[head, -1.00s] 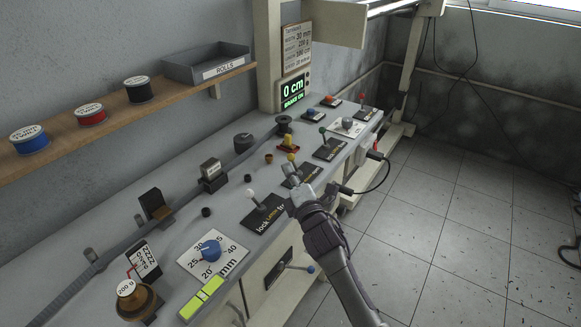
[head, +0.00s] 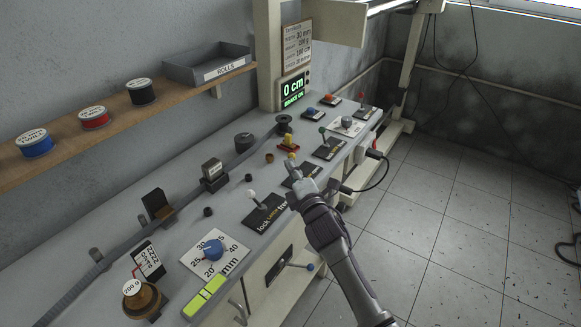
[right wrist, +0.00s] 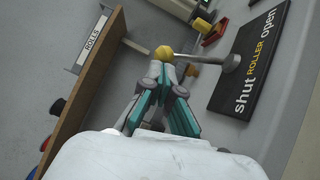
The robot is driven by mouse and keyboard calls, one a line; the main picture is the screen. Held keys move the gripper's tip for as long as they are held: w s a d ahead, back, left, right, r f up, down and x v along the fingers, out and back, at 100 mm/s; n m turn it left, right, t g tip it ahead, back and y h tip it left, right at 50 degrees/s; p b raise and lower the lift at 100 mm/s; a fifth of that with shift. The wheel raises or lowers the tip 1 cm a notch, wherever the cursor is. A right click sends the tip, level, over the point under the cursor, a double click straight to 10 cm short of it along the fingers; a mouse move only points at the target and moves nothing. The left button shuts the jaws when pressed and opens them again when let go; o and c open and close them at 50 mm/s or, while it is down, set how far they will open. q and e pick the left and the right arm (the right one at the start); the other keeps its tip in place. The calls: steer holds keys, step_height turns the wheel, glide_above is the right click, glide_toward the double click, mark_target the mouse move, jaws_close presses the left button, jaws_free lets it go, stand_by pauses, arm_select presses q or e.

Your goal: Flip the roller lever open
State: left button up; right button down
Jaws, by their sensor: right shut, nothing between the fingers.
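The roller lever has a yellow ball knob (right wrist: 164,52) on a metal rod, beside a black plate (right wrist: 250,62) marked "shut ROLLER open". In the head view the yellow knob (head: 291,156) shows just beyond my right gripper (head: 296,172), which covers part of the plate. In the right wrist view my right gripper (right wrist: 166,72) is shut and empty, its fingertips right at the knob. Whether they touch it, I cannot tell. The rod stands out from its base towards the fingertips; which end it leans to is unclear. My left gripper is out of view.
A blue dial (head: 213,249) and a brass weight (head: 143,300) are nearer still. A display (head: 293,89) reads "0 cm" and "BRAKE ON". Open floor lies right.

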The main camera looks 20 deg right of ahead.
steer(key=shift+w+d+r+m+g+p, duration=0.4)
steer(key=shift+w+d+m+g+p, duration=0.4)
steer(key=shift+p, duration=1.3)
steer(key=shift+w+d+r+m+g+p, duration=0.45)
steer(key=shift+w+d+m+p, duration=0.45)
steer(key=shift+p, duration=1.15)
steer(key=shift+w+d+r+m+g+p, duration=0.4)
steer(key=shift+w+d+m+g+p, duration=0.65)
steer(key=shift+p, duration=1.05)
steer(key=shift+s+d+t, duration=0.25)
steer(key=shift+s+t, duration=0.15)
steer(key=shift+r, duration=0.1)
